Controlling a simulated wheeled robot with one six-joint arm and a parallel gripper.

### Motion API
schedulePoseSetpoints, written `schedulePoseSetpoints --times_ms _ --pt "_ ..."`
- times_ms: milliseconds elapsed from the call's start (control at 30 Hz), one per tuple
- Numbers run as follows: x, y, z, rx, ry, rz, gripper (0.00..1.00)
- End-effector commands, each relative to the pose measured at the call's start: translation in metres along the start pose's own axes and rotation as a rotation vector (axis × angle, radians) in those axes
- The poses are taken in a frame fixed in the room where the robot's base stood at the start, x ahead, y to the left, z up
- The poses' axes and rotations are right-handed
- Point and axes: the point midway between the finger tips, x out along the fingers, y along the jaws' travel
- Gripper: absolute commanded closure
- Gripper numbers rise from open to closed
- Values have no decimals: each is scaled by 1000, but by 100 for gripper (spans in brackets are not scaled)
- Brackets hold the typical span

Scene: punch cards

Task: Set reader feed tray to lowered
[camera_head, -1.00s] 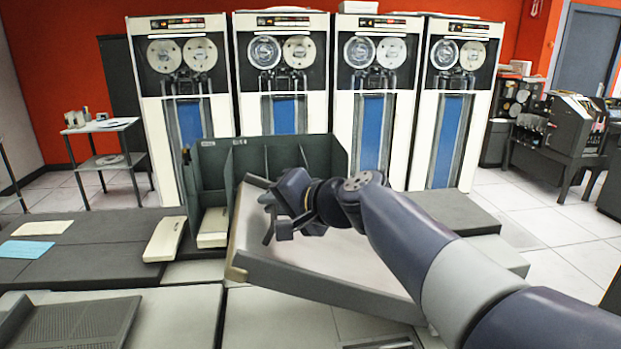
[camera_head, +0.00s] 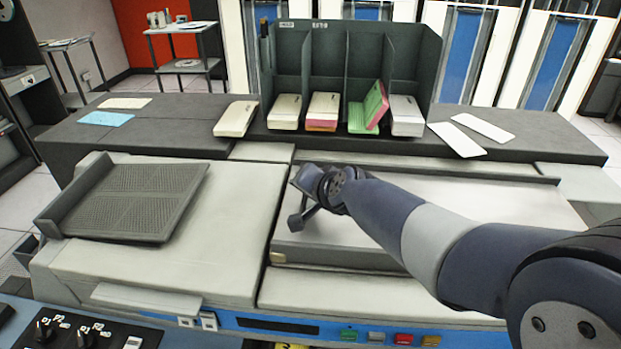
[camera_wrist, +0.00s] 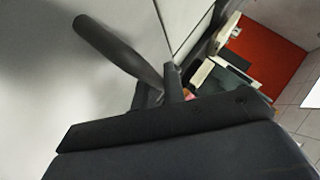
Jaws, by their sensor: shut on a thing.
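The reader feed tray (camera_head: 345,257) is a wide, pale-floored tray with a dark rim and a brass-coloured front left corner. In the head view it lies about flat on the right part of the pale reader cabinet. In the wrist view my gripper (camera_wrist: 155,80) shows as dark fingers against a pale surface. My arm covers much of the tray's right part.
A dark perforated tray (camera_head: 130,200) sits on the cabinet's left part. Behind stands a green-grey card rack (camera_head: 345,60) with several card decks. Two white cards (camera_head: 470,135) lie right of it. A button panel (camera_head: 400,338) runs along the front.

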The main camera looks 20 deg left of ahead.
Motion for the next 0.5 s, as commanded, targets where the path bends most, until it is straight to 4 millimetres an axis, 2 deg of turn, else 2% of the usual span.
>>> schedulePoseSetpoints --times_ms 100,500 --pt "7 7 7 1 -1 0 100" --pt "12 14 14 -1 -11 7 100"
